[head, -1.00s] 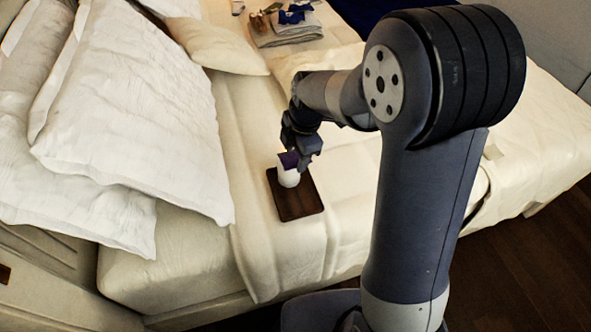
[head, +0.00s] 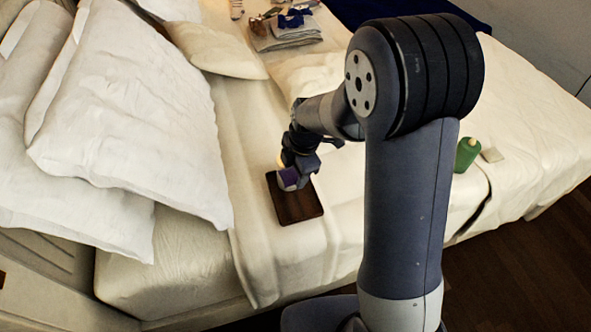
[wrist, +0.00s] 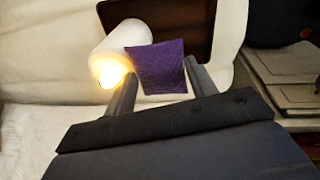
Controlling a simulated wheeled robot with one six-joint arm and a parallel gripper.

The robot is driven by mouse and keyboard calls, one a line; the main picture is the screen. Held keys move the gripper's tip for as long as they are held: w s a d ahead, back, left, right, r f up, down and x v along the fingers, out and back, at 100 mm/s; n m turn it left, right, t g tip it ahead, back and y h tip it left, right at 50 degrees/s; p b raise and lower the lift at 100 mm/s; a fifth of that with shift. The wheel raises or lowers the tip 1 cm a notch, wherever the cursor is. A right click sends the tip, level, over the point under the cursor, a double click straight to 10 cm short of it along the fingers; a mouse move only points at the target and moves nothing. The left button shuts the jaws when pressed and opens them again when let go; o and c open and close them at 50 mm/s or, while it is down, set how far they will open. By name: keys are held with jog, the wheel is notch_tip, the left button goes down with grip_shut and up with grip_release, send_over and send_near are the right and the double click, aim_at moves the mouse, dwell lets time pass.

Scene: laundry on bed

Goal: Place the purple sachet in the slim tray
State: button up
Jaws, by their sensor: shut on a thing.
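The purple sachet (head: 288,176) is between the fingers of my gripper (head: 294,182), which is shut on it. In the wrist view the sachet (wrist: 160,68) hangs out past the fingertips (wrist: 155,88), in front of the slim tray. The slim tray (head: 305,208), a dark brown flat rectangle, lies on the bed; it also shows at the top of the wrist view (wrist: 190,18). The sachet is over or just above the tray's far end; I cannot tell whether it touches.
A white candle-like cylinder with a glowing end (wrist: 115,58) is right beside the sachet, at the tray's far end. Pillows (head: 130,110) lie on the left. Folded clothes (head: 285,38) are at the back. A green bottle (head: 467,154) stands right of my arm. The tray's near part is bare.

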jog(key=shift+s+f, duration=0.1)
jog(key=shift+f, duration=0.15)
jog(key=o, duration=0.7)
jog(key=shift+s, duration=0.1)
jog(key=shift+r+p, duration=0.45)
jog(key=shift+p, duration=0.05)
notch_tip(320, 180, up, 12)
jog(key=d, duration=0.1)
jog(key=shift+s+d, duration=0.35)
jog(key=shift+d, duration=0.05)
jog(key=shift+r, duration=0.1)
